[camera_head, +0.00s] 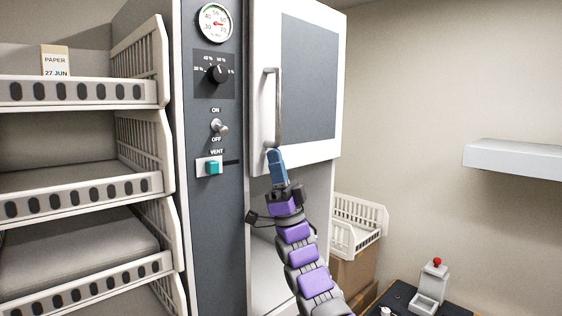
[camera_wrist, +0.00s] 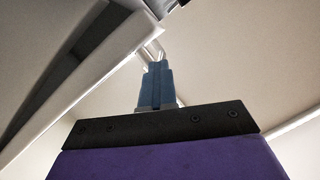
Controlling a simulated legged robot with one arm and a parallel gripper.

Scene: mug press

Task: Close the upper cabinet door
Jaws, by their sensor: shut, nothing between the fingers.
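The upper cabinet door (camera_head: 312,75) is white with a grey panel and a vertical metal handle (camera_head: 277,105) near its left edge. It seems to stand slightly out from the cabinet, but I cannot tell how far. My gripper (camera_head: 273,153) has blue fingers, shut and empty, pointing up at the lower end of the handle. I cannot tell whether they touch it. In the wrist view my gripper (camera_wrist: 157,68) points up beside the pale edge of the door (camera_wrist: 90,80).
A grey control panel (camera_head: 212,250) with gauge, dial and switch is left of the door. White slatted racks (camera_head: 75,195) fill the left side. A pale wall shelf (camera_head: 515,158) is at right. A crate (camera_head: 358,225) and a dark table (camera_head: 400,300) with a red-buttoned device (camera_head: 432,285) stand lower right.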

